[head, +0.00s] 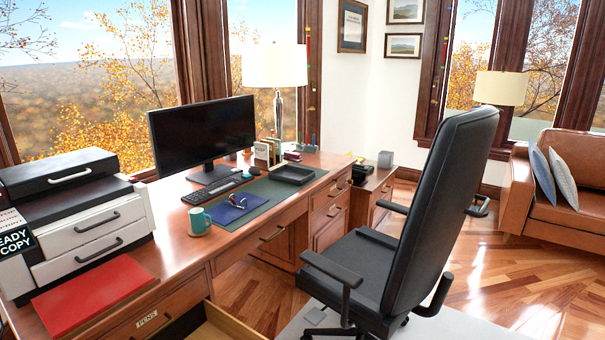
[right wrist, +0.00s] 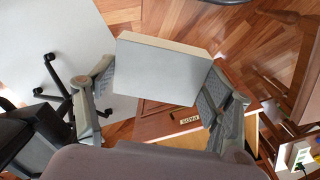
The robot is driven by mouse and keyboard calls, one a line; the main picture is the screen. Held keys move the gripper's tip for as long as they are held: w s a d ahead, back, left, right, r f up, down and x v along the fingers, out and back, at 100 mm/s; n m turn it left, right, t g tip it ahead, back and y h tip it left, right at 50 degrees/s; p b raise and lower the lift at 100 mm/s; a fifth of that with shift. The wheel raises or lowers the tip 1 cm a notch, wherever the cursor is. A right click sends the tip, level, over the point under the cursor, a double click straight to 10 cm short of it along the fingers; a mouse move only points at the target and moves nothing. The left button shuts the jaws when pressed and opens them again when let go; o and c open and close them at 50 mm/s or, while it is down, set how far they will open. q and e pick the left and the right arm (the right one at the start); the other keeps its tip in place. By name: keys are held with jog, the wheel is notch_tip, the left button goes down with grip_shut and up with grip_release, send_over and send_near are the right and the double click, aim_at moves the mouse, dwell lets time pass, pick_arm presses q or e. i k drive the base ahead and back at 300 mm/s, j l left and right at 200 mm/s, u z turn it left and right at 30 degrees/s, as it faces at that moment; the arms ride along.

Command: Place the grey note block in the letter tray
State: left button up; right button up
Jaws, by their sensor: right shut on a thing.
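My right gripper (right wrist: 160,76) is shut on a light grey block with cream sides, which looks like the grey note block (right wrist: 155,66). The block sits between the two fingers, clear of any surface that I can see, above the floor and the desk's drawer front. The letter tray (head: 291,175) is a dark, shallow, empty-looking tray on the far right part of the desk's green mat. Neither gripper shows in the head view. My left gripper is in no view.
A black office chair (head: 440,215) stands in front of the desk (head: 165,262). An open drawer (head: 228,325) juts out at the near edge. A small grey box (head: 385,159) stands on the side cabinet.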

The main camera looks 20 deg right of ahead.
aim_at(300, 179)
jog(key=i+l+z, duration=0.2)
jog(key=l+z, duration=0.25)
jog(key=l, duration=0.2)
jog(key=i+l+z, duration=0.25)
jog(key=l+z, duration=0.25)
jog(key=l, duration=0.15)
jog(key=i+l+z, duration=1.05)
jog(key=i+z, duration=0.3)
jog(key=i+u, duration=0.15)
jog(key=i, duration=0.4)
jog(key=i+l+u, duration=0.15)
jog(key=i, duration=0.4)
jog(key=i+l+u, duration=0.15)
jog(key=i, duration=0.4)
jog(key=i+j+u, duration=0.15)
jog(key=i+u, duration=0.35)
jog(key=i, duration=0.15)
jog(key=i+l+u, duration=0.1)
jog(key=i+u, duration=0.35)
jog(key=i, duration=0.2)
jog(key=i+l+u, duration=0.3)
jog(key=i+u, duration=0.8)
jog(key=u, duration=0.2)
jog(key=i+u, duration=0.25)
jog(key=u, duration=0.2)
jog(key=i+l+u, duration=0.25)
jog(key=u, duration=0.15)
jog(key=i+l+u, duration=0.2)
jog(key=u, duration=0.2)
jog(key=l, duration=0.1)
